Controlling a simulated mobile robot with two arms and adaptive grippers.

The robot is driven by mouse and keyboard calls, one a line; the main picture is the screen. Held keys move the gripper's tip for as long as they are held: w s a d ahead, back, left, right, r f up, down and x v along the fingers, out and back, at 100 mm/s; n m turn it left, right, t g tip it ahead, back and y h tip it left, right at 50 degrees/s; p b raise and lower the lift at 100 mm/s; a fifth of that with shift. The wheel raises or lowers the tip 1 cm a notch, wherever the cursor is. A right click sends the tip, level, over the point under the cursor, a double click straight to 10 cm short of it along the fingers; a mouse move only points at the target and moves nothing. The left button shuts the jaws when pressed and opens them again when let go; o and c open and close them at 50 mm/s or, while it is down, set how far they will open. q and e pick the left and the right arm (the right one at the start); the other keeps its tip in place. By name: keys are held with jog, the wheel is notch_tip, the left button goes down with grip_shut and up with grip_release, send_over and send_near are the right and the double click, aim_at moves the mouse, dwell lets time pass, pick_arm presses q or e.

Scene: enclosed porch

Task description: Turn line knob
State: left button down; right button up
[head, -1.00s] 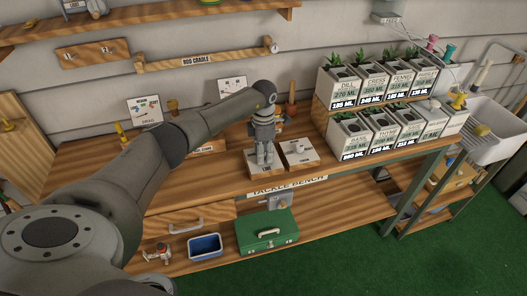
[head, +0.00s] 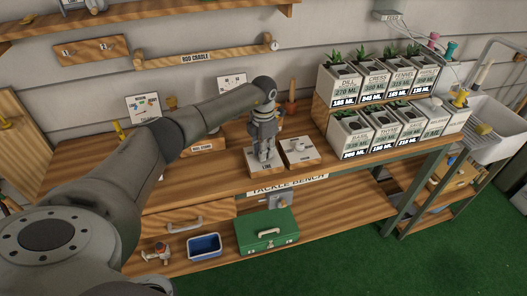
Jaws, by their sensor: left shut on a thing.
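The white block labelled LINE (head: 266,168) sits on the wooden tackle bench, left of a second white block (head: 299,153). My left gripper (head: 263,156) points straight down over the LINE block from above. Its fingers are closed on the line knob at the block's top. The knob itself is hidden by the fingers, so I cannot see how far it is turned. My right gripper is not in view.
Several labelled herb planters (head: 351,134) stand in two tiers at the right of the bench. A green tackle box (head: 266,238) and a blue bin (head: 204,243) sit on the lower shelf. A white sink (head: 493,130) is at far right.

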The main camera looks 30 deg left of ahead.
pick_arm(q)
jog(key=n, duration=0.5)
jog(key=shift+a+b, duration=0.1)
jog(key=shift+b, duration=0.2)
jog(key=shift+n, duration=0.4)
jog(key=c, duration=1.2)
grip_release()
notch_tip(320, 180, up, 12)
